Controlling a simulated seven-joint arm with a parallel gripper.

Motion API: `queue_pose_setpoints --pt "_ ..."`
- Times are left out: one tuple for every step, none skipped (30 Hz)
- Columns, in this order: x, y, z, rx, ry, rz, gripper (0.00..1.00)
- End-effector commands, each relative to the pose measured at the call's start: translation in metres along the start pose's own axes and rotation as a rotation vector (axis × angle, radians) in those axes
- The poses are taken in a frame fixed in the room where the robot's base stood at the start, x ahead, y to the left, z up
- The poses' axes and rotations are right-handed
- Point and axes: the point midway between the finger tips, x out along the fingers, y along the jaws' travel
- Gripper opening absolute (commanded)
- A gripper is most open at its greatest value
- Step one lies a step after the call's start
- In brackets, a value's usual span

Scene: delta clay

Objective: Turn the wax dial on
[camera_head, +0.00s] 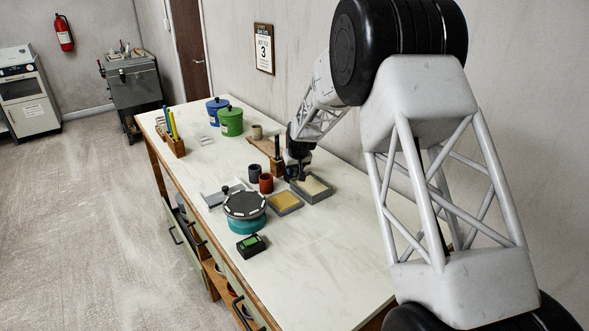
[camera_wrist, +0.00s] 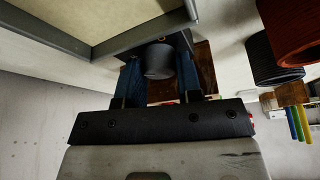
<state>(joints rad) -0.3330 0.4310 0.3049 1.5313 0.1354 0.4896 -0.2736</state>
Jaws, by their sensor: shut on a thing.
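The wax dial (camera_wrist: 160,62) is a dark round knob on the side of a grey tray (camera_wrist: 125,38) with a cream surface, seen in the wrist view. My gripper (camera_wrist: 158,68) has its two blue fingers on either side of the knob, shut on it. In the head view my gripper (camera_head: 299,167) is down at the far-left side of the cream-filled tray (camera_head: 321,198), low over the table. The dial is hidden or too small to make out there. I cannot tell which way the dial is turned.
A yellow-filled tray (camera_head: 285,203), a red-brown cup (camera_head: 266,184) and a grey cup (camera_head: 254,173) stand close by. Blue and green pots (camera_head: 231,121) stand farther back. The near tabletop is clear.

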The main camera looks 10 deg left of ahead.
Motion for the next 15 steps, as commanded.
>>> queue_pose_setpoints --pt "0.0001 -0.0003 0.0005 0.023 -0.001 0.010 0.09" --pt "0.0000 -0.0004 0.0005 0.040 -0.001 0.017 0.09" --pt "-0.0001 -0.0004 0.0004 0.061 -0.001 0.026 0.09" --pt "-0.0002 -0.0004 0.0003 0.077 -0.001 0.033 0.09" --pt "-0.0004 -0.0004 0.0002 0.094 -0.001 0.040 0.09" --pt "-0.0005 -0.0004 0.0000 0.116 -0.001 0.050 0.09" --pt "-0.0005 -0.0005 -0.0001 0.133 0.000 0.056 0.09" --pt "-0.0004 -0.0006 -0.0001 0.148 0.000 0.063 0.09" --pt "-0.0003 -0.0008 -0.0002 0.170 0.000 0.071 0.09" --pt "-0.0002 -0.0008 -0.0001 0.184 0.000 0.078 0.09" --pt "0.0000 -0.0010 -0.0001 0.200 -0.001 0.083 0.09" --pt "0.0002 -0.0011 0.0000 0.218 -0.001 0.091 0.09" --pt "0.0003 -0.0013 0.0000 0.231 -0.001 0.096 0.09" --pt "0.0004 -0.0013 0.0001 0.243 -0.001 0.102 0.09" --pt "0.0004 -0.0014 0.0001 0.259 -0.001 0.108 0.09"
